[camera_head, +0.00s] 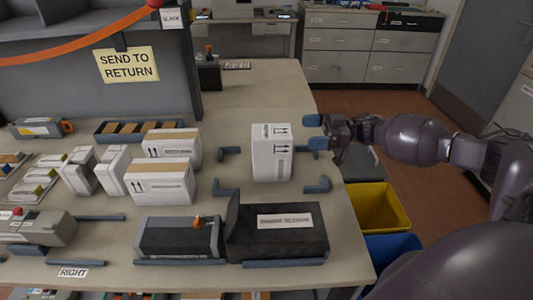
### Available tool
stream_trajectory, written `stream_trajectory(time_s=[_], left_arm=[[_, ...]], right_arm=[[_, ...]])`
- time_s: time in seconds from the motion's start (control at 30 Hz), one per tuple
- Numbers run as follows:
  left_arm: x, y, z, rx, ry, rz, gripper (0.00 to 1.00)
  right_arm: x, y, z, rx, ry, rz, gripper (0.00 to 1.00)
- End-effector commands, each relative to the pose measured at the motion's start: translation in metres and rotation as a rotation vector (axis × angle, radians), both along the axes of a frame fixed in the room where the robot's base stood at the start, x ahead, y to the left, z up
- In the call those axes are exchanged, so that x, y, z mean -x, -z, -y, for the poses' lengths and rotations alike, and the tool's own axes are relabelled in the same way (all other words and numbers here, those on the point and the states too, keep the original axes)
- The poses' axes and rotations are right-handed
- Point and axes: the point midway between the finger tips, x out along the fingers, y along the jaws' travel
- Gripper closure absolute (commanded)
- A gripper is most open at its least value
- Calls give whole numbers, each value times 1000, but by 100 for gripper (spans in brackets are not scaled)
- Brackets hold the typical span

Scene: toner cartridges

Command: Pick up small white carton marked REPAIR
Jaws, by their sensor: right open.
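A white carton (266,158) with printed arrows stands upright on the bench between blue-grey corner brackets. I cannot read the word REPAIR on it. Two more white cartons stand to its left: a rear one (160,147) with a printed word too small to read surely, and a front one (160,188) with a tan top. My right gripper (316,132) is open and empty, just right of the upright carton. Its blue fingertips point left at the carton, with a small gap in the picture. My left gripper is not in view.
Smaller white boxes (82,172) stand at the left. Beyond the bench's right edge are a yellow bin (383,206) and a blue bin (392,250). The bench behind the upright carton is clear.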

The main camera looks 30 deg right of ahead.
Motion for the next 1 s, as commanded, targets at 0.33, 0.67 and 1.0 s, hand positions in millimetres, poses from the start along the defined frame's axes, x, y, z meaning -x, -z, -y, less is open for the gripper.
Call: stream_trajectory(time_s=[0.33,0.67,1.0], left_arm=[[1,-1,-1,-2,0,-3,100],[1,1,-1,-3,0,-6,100],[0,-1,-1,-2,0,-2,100]], right_arm=[[-23,-2,-37,-2,0,3,0],[-33,-2,-58,-3,-1,5,0],[-49,0,-86,-1,1,3,0]])
